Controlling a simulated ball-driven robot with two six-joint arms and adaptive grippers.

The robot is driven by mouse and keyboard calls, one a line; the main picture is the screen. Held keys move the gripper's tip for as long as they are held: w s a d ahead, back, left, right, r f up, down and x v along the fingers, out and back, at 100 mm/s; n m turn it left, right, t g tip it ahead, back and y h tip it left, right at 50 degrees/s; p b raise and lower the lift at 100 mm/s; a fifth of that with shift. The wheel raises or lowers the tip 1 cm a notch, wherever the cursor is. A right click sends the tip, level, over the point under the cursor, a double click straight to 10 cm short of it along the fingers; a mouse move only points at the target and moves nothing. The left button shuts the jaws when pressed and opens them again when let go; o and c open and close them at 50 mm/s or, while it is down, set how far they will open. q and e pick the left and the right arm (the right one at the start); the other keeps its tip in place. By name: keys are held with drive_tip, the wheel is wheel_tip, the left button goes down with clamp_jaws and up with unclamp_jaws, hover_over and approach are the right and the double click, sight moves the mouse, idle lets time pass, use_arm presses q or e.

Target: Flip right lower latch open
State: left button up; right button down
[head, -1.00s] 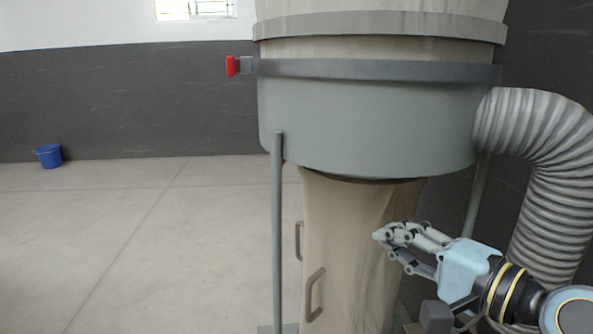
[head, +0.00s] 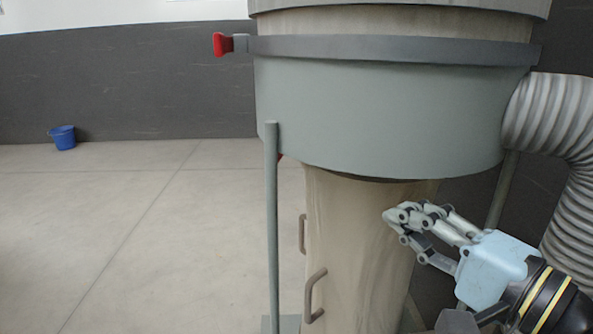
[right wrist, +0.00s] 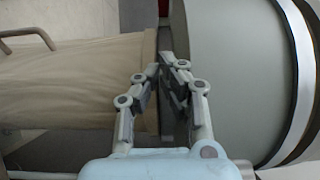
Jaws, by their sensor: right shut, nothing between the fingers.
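A grey-green drum (head: 385,115) stands in front of me with a dark grey band (head: 400,50) around its upper part. A red latch tab (head: 222,44) sticks out at the band's left end. A bit of red (head: 280,158) also shows low at the drum's left edge, behind the post; I cannot tell what it is. My right gripper (head: 392,218) is shut and empty, in front of the beige bag (head: 350,250) just below the drum's lower rim. In the right wrist view its fingertips (right wrist: 168,68) lie over the seam between bag and drum. My left gripper is not in view.
A thin grey-green post (head: 271,230) stands at the drum's left. The bag carries brown handles (head: 314,296). A ribbed grey hose (head: 555,115) leaves the drum at right. A blue bucket (head: 63,138) is far left; the floor (head: 120,230) there is clear.

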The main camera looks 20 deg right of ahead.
drive_tip(key=b, duration=0.3)
approach(281, 158)
drive_tip(key=w+d, duration=0.2)
drive_tip(key=shift+d, duration=0.25)
drive_tip(key=w+a, duration=0.3)
drive_tip(key=shift+a+f, duration=0.1)
drive_tip(key=shift+a, duration=0.25)
